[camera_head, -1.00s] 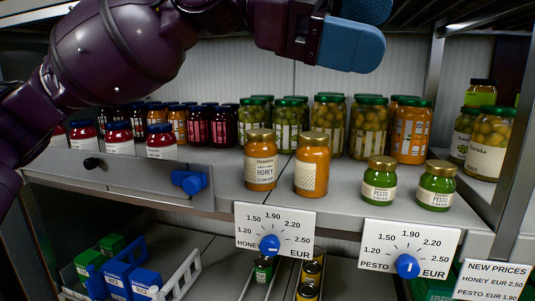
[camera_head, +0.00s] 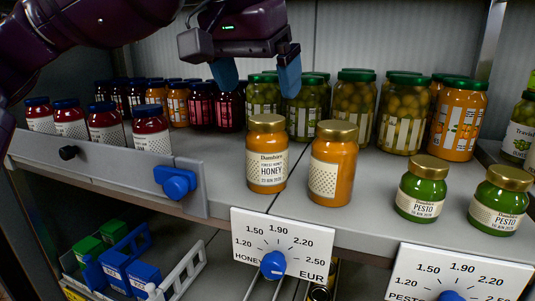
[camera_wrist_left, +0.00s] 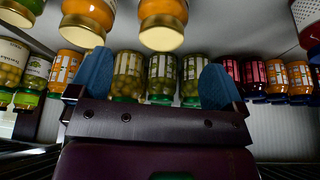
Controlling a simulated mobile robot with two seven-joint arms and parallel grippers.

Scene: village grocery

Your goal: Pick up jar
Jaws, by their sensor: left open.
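A honey jar (camera_head: 267,155) with a gold lid and a white "Honey" label stands upright at the shelf's front. A second gold-lidded amber jar (camera_head: 333,165) stands just right of it. Two green pesto jars (camera_head: 421,190) (camera_head: 500,202) stand further right. My left gripper (camera_head: 258,76) is open and empty, fingers pointing down, above and apparently behind the honey jar, clear of its lid. The left wrist view is upside down: two gold-lidded jars (camera_wrist_left: 88,18) (camera_wrist_left: 162,20) show at its top, beyond my open fingers (camera_wrist_left: 156,82). My right gripper is not in view.
Several green-lidded jars (camera_head: 404,112) stand close behind the amber jars. Red-filled jars (camera_head: 151,130) stand at the left behind a grey front panel with a blue knob (camera_head: 175,182). A price dial (camera_head: 273,264) hangs below the shelf edge. Bare shelf (camera_head: 220,165) lies left of the honey jar.

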